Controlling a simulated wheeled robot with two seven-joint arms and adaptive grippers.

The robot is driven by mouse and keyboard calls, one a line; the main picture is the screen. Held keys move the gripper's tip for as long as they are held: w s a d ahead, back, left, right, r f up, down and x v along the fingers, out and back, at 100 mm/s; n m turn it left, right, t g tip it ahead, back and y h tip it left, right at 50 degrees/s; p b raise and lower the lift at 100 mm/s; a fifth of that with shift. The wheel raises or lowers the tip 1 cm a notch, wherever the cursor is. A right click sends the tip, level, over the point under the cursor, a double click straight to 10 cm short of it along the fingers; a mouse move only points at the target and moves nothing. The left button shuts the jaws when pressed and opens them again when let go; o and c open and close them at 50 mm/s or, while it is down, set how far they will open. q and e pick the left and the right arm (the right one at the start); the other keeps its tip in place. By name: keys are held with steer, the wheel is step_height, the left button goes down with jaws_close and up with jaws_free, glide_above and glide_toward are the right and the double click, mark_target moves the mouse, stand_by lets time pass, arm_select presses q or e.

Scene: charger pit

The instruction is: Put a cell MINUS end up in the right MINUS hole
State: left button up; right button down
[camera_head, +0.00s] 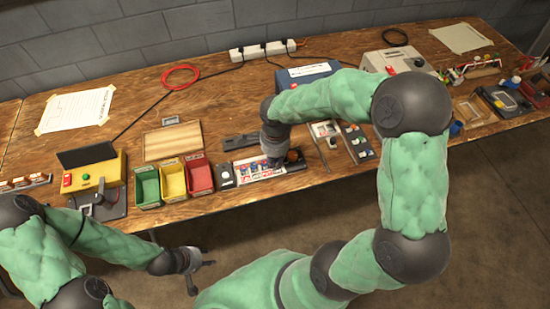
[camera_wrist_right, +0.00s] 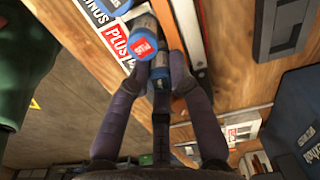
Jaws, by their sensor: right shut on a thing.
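The white charger tray (camera_head: 262,173) with red and blue marks lies near the table's front edge. My right gripper (camera_head: 275,162) is over its right part and hides some holes. In the right wrist view, the gripper's fingers (camera_wrist_right: 160,72) are shut on a blue cell (camera_wrist_right: 159,73). A cell with a red label (camera_wrist_right: 143,46) and blue rim shows just beyond the fingertips, and another blue top (camera_wrist_right: 116,6) farther off. MINUS and PLUS labels (camera_wrist_right: 110,30) run beside them. The held cell's end marking and its hole are not clear. My left gripper (camera_head: 205,276) is open and empty, in front of the table.
Green (camera_head: 146,186), yellow (camera_head: 172,179) and red (camera_head: 199,175) bins stand left of the tray. A yellow box (camera_head: 92,175) with a dark lid is farther left. A blue box (camera_head: 308,73) is behind my right arm. Bare wood lies around the red cable ring (camera_head: 180,77).

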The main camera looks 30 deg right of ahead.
steer(key=shift+f, duration=0.15)
stand_by(0.7)
steer(key=c, duration=1)
jaws_free()
steer(key=shift+c, duration=0.2)
steer(key=shift+r+p, duration=2.25)
steer(key=shift+r, duration=1.3)
